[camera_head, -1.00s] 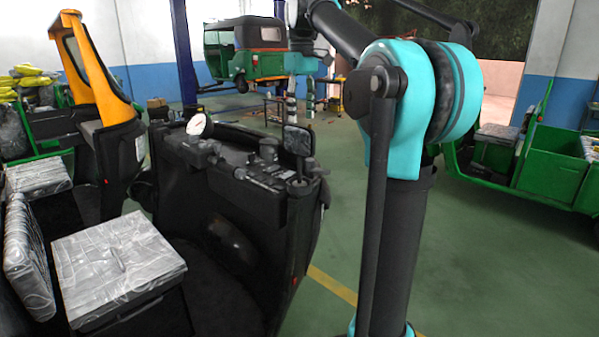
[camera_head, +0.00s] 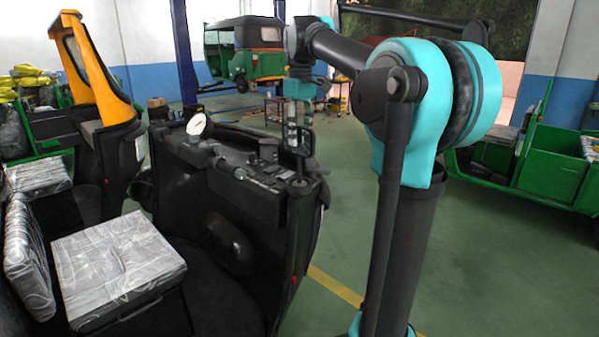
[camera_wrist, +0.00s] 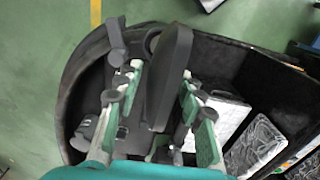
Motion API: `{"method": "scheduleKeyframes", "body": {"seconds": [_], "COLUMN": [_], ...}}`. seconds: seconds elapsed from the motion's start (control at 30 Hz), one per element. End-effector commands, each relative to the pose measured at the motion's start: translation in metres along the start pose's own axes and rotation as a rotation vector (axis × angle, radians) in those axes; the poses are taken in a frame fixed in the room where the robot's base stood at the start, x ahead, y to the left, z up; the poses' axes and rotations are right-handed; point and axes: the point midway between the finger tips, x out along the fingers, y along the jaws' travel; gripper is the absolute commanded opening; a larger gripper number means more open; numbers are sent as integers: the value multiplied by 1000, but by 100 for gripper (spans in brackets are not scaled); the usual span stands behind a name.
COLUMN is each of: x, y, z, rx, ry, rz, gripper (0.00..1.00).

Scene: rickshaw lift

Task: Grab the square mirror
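The square mirror (camera_wrist: 172,72) shows as a dark, slim block seen from above in the wrist view, on the black dashboard of the rickshaw. In the head view it is mostly hidden behind my fingers. My gripper (camera_wrist: 161,82) points down with one finger on each side of the mirror. A gap shows at the left finger; the right finger is very close to the mirror, and I cannot tell if it touches. In the head view my gripper (camera_head: 299,118) is over the right end of the dashboard.
A white round gauge (camera_head: 197,125) stands on the dashboard (camera_head: 235,175). A plastic-wrapped seat (camera_head: 115,265) is at the lower left. An orange-framed rickshaw (camera_head: 95,75) stands at the left, a green one (camera_head: 550,165) at the right.

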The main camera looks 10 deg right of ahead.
Motion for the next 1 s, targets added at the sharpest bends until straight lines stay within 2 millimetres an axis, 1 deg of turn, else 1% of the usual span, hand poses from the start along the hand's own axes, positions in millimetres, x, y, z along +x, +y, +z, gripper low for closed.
{"method": "scheduleKeyframes", "body": {"seconds": [0.03, 0.27, 0.77, 0.87, 1.0], "x": [0, 0, -1, -3, -13], "y": [0, 0, 0, 0, 0], "z": [0, 0, 0, 0, 0], "rx": [0, 0, 0, 0, 0], "ry": [0, 0, 0, 0, 0], "rz": [0, 0, 0, 0, 0], "gripper": [28, 0, 0, 0, 0]}}
